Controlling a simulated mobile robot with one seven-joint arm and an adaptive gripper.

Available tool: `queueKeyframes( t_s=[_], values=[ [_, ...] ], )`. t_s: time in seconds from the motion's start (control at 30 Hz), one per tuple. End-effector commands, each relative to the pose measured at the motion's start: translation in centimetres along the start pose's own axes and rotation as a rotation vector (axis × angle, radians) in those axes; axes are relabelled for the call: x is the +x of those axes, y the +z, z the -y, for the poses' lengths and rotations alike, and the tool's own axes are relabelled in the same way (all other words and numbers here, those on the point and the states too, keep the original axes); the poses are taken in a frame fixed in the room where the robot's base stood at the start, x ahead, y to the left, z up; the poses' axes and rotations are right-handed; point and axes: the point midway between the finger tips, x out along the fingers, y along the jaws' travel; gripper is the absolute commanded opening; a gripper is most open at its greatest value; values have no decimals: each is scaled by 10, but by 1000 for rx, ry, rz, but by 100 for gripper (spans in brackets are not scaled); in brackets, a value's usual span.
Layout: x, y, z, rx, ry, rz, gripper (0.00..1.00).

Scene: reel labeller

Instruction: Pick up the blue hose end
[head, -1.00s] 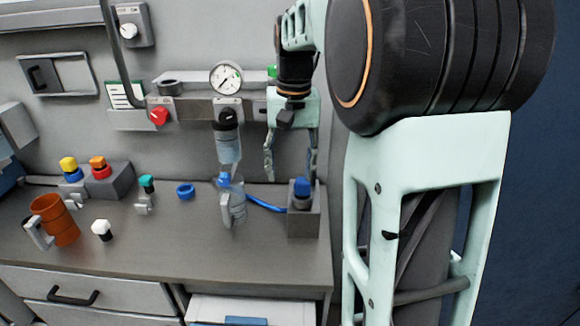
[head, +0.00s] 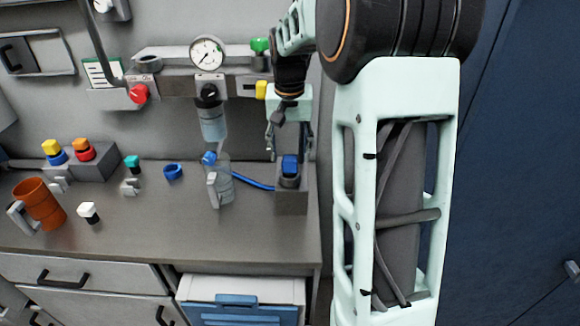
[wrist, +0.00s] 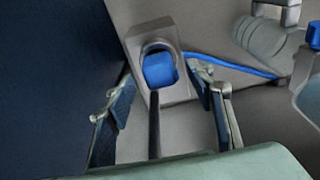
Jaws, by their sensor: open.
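The blue hose end (head: 290,165) stands upright in a grey block holder (head: 291,203) at the right end of the bench. A blue hose (head: 250,182) runs from it to the left. My gripper (head: 289,150) points down just above the hose end, its fingers apart on either side. In the wrist view the blue hose end (wrist: 160,70) shows between the open fingers of my gripper (wrist: 160,78), inside a grey ring on the block. Nothing is held. I cannot tell whether a finger touches the block.
A clear bottle-like part (head: 218,185) with a blue fitting stands left of the holder. A gauge (head: 207,54) and rail (head: 165,83) are on the wall behind. An orange mug (head: 40,203) stands far left.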

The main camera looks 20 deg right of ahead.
Motion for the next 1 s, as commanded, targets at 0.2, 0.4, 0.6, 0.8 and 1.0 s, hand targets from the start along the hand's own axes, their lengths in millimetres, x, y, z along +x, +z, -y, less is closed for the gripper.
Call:
queueKeyframes(
  t_s=[0.2, 0.4, 0.6, 0.8, 1.0],
  values=[
    [25, 0, -1, 0, 1, 1, 49],
    [26, -1, -1, 0, 1, 0, 49],
    [26, -1, -1, 0, 1, 0, 33],
    [26, -1, -1, 0, 0, 0, 11],
    [26, -1, -1, 0, 0, -1, 2]
  ],
)
